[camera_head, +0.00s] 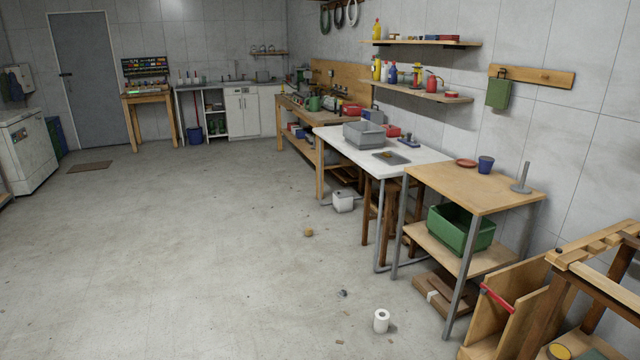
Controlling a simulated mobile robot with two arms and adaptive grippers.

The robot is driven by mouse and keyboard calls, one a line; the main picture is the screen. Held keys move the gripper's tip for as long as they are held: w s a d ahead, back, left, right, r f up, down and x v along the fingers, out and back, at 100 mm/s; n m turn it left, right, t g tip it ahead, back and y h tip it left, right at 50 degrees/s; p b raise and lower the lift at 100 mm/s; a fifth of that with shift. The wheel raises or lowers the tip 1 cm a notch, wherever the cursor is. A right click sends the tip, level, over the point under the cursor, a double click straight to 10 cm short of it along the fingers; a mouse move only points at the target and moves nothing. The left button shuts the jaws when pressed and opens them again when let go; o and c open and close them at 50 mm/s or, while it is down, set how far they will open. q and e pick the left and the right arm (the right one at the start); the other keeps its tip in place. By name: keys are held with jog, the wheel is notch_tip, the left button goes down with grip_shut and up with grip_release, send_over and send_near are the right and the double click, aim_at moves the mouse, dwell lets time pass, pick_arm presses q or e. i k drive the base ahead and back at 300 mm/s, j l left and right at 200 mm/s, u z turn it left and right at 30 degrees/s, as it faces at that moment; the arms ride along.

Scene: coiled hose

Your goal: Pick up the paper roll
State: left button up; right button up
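A white paper roll (381,321) stands upright on the concrete floor at the lower right of the middle, in front of the wooden table with metal legs. The floor around it is open on its left side. Neither of my grippers shows in the head view.
A wooden table (455,183) with a green bin (461,229) on its lower shelf stands right of the roll. Wooden racks (590,265) fill the lower right corner. A small dark object (342,293) and a brownish ball-like object (308,232) lie on the floor.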

aim_at(381, 323)
jog(key=i, duration=1.85)
